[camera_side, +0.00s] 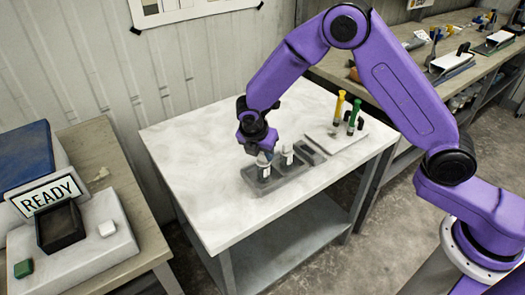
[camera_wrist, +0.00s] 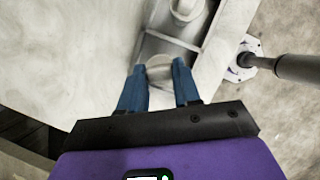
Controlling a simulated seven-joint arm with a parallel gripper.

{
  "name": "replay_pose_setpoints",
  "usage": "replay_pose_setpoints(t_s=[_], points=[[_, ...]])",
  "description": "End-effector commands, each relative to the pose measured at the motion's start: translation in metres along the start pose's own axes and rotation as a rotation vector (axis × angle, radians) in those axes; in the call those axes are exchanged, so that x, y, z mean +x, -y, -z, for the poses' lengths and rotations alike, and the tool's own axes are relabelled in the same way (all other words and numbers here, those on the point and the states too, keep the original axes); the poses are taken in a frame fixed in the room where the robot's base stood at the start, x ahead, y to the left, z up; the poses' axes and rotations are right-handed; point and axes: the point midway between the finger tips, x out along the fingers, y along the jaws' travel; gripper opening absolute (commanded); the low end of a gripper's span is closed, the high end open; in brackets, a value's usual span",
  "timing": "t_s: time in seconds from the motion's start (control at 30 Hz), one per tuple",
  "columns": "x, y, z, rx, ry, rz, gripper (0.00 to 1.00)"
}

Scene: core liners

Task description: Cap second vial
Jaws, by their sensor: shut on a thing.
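Two small white vials with dark labels stand upright in a grey tray (camera_side: 283,184) on the white table. The near-left vial (camera_side: 264,174) is right under my gripper (camera_side: 262,154). The other vial (camera_side: 287,156) stands to its right, apart from the gripper. In the wrist view my gripper's blue fingers (camera_wrist: 160,82) are closed on a pale round piece, which looks like a white cap (camera_wrist: 159,67). Whether it is seated on the vial below or just above it, I cannot tell. The other vial (camera_wrist: 184,8) shows ahead at the top edge.
A white board (camera_side: 337,139) with yellow and green upright tools and black pieces stands behind the tray, to the right. The table's left part (camera_side: 190,150) is clear. A READY sign (camera_side: 47,195) stands on a separate bench at left.

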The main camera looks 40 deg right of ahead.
Motion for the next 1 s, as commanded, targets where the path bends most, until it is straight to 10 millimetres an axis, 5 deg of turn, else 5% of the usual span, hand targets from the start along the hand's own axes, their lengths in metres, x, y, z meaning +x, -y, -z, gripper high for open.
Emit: replay_pose_setpoints(t_s=[0.3,0.33,0.4,0.6,0.63,0.7,1.0], points=[[0.0003,0.0001,0.0001,0.000,0.000,0.000,0.04],[0.0003,0.0001,0.0001,0.000,0.000,0.000,0.39],[0.0003,0.0001,0.0001,0.000,0.000,0.000,0.61],[0.0003,0.0001,0.0001,0.000,0.000,0.000,0.62],[0.0003,0.0001,0.0001,0.000,0.000,0.000,0.65],[0.0003,0.0001,0.0001,0.000,0.000,0.000,0.87],[-0.0002,0.0000,-0.0001,0.000,0.000,0.000,0.87]])
